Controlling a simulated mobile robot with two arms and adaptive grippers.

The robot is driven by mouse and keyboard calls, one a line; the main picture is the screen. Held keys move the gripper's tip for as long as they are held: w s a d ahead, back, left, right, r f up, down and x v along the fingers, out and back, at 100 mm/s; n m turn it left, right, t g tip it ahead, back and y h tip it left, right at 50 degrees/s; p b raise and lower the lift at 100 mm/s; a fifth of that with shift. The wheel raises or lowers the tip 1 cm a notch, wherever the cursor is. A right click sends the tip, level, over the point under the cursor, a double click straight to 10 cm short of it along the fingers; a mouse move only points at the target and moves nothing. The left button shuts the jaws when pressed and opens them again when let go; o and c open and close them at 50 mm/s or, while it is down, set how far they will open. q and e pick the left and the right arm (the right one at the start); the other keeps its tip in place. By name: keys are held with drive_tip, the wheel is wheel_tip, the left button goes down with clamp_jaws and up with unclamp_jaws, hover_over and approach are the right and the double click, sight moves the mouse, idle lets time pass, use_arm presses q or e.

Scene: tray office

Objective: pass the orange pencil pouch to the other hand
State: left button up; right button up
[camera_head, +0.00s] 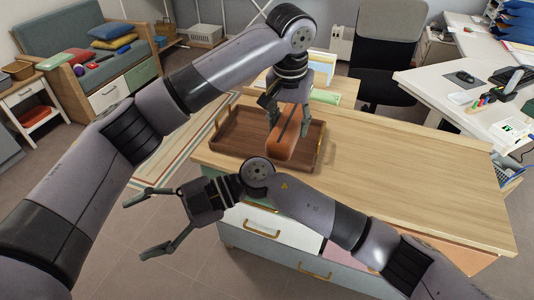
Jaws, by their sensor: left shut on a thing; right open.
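The orange pencil pouch (280,147) has a dark stripe along it and is at the right part of the brown wooden tray (231,151). My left gripper (287,122) comes down from above and is shut on the pouch. I cannot tell whether the pouch touches the tray or is held just above it. My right gripper (146,226) is open and empty, its fingers pointing left. It is in front of the wooden counter (410,175), lower left of the pouch and apart from it.
The counter right of the tray is clear. Green and white items (322,84) stand behind my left gripper. A black office chair (383,60) is behind the counter. A white desk (455,85) with pens and a mouse is at right. A sofa (85,50) is at far left.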

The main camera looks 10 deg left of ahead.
drive_tip(key=s+d+f+n+h, duration=0.2)
drive_tip(key=s+d+n+h, duration=0.1)
drive_tip(key=s+h, duration=0.3)
drive_tip(key=m+t+h, duration=0.1)
drive_tip(key=t+h, duration=1)
drive_tip(key=t, duration=1.1)
approach(286, 136)
drive_tip(key=x, duration=0.6)
drive_tip(key=shift+w+f, duration=0.25)
drive_tip(key=shift+w, duration=0.05)
drive_tip(key=shift+w+d+f, duration=0.15)
drive_tip(key=shift+w+d, duration=0.05)
drive_tip(key=shift+w, duration=0.5)
drive_tip(key=shift+x, duration=0.95)
drive_tip(key=shift+c, duration=0.6)
